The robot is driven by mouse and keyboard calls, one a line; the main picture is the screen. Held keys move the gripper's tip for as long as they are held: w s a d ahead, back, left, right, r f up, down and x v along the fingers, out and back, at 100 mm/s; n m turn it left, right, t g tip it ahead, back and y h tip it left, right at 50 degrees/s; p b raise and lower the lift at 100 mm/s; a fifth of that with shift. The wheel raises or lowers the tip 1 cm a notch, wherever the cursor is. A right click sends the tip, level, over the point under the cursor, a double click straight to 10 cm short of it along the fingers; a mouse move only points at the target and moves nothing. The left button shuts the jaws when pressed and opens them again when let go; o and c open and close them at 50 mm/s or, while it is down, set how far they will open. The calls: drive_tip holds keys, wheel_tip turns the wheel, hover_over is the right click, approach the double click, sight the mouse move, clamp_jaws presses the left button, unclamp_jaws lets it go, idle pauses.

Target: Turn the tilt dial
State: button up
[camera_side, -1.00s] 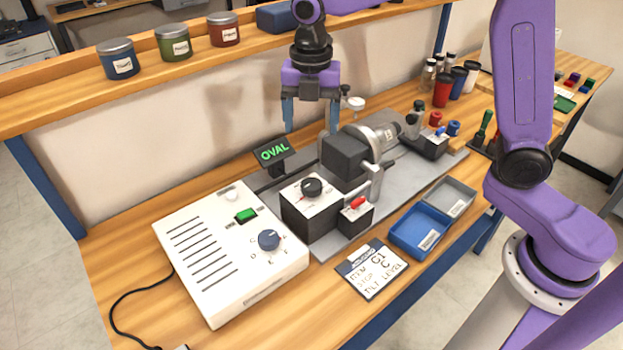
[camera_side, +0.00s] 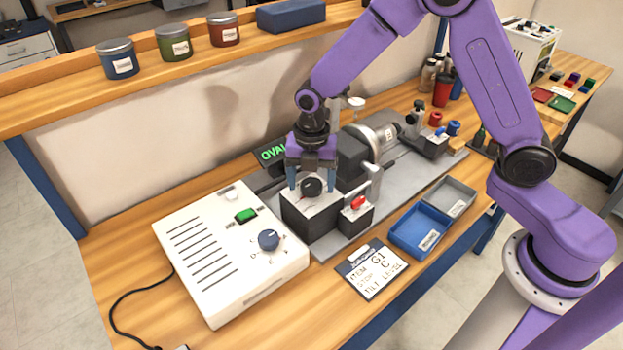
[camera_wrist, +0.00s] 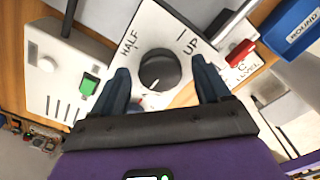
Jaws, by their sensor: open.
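The tilt dial (camera_side: 312,187) is a round black knob on the white top of a dark box (camera_side: 303,220). In the wrist view the dial (camera_wrist: 160,70) sits between the words HALF and UP, with a light pointer mark on it; I cannot tell its exact setting. My gripper (camera_side: 306,180) is above the box, pointing down at the dial. In the wrist view my gripper (camera_wrist: 160,66) is open, with one blue finger on each side of the dial; I see no contact.
A red-handled lever (camera_side: 357,203) stands right beside the dial box. Blue tray (camera_side: 420,232) at right.

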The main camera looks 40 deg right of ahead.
drive_tip(key=shift+f, duration=0.1)
drive_tip(key=c, duration=1)
drive_tip(key=shift+c, duration=0.2)
